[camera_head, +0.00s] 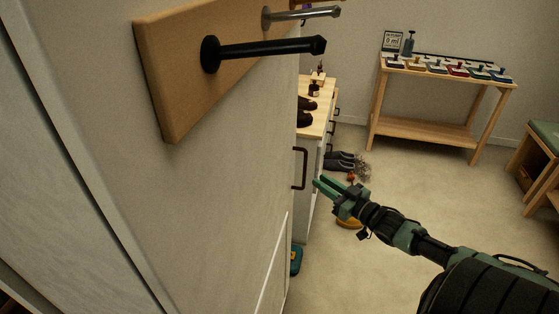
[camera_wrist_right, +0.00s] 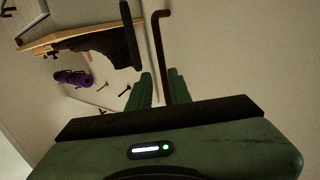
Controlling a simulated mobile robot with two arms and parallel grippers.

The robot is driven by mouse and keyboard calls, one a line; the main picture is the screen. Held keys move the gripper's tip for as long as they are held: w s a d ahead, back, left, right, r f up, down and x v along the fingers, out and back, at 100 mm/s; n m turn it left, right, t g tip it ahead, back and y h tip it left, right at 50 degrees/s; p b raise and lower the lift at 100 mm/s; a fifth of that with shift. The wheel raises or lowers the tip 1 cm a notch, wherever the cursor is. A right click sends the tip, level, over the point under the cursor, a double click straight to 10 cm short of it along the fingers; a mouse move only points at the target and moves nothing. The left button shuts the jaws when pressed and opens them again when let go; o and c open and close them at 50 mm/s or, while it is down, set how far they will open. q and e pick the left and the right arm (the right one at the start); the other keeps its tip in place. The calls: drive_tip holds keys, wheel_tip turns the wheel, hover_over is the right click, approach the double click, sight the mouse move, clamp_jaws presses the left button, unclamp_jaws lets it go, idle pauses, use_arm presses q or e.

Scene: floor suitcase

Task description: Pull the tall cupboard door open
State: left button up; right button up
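A dark brown bar handle (camera_head: 300,168) stands out from the far right edge of a tall pale panel (camera_head: 215,190), which fills the left of the head view. The door's front face is mostly hidden from the head. My right gripper (camera_head: 318,186) is just right of and slightly below the handle, fingers pointing toward it. In the right wrist view the handle (camera_wrist_right: 160,40) runs up between the two green fingertips (camera_wrist_right: 157,88); the fingers are apart and I see no grip on the bar. My left gripper is not in view.
A wooden board (camera_head: 170,90) with a black peg (camera_head: 265,48) juts out near me. Behind the handle is a low cabinet (camera_head: 317,100) with dark shoes on its floor side (camera_head: 342,160). A wooden table (camera_head: 440,75) stands at the back.

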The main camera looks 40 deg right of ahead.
drive_tip(key=w, duration=0.1)
hover_over(303, 188)
drive_tip(key=shift+w+d+r, duration=0.2)
drive_tip(key=shift+d+r, duration=0.05)
drive_tip(key=shift+r, duration=0.1)
clamp_jaws()
idle(1.5)
